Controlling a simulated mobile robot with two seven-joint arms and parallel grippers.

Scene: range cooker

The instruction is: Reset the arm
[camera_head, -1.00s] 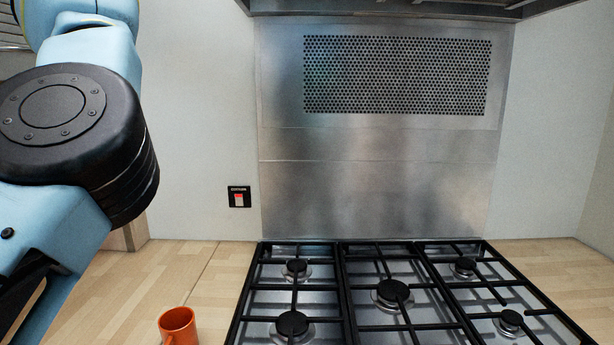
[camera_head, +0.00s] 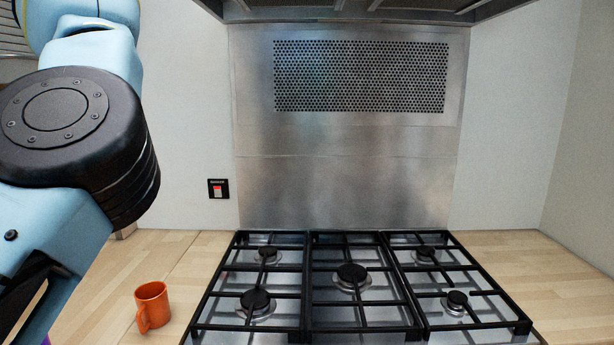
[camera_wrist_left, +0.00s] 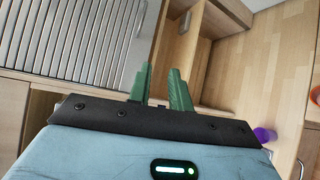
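My left arm (camera_head: 75,130), pale blue with a black joint, fills the left side of the head view. Its gripper is outside that view. In the left wrist view my left gripper (camera_wrist_left: 160,70) shows two green fingers with a gap between them and nothing held. It points toward an open wooden cabinet (camera_wrist_left: 180,47) and a ribbed grey panel (camera_wrist_left: 75,40), above the wooden floor. My right arm and gripper are not seen.
A gas hob (camera_head: 350,290) with black grates fills the front middle. An orange mug (camera_head: 152,305) stands on the wooden counter (camera_head: 190,262) left of it. A hood (camera_head: 350,8) hangs above. A purple object (camera_wrist_left: 264,135) shows in the left wrist view.

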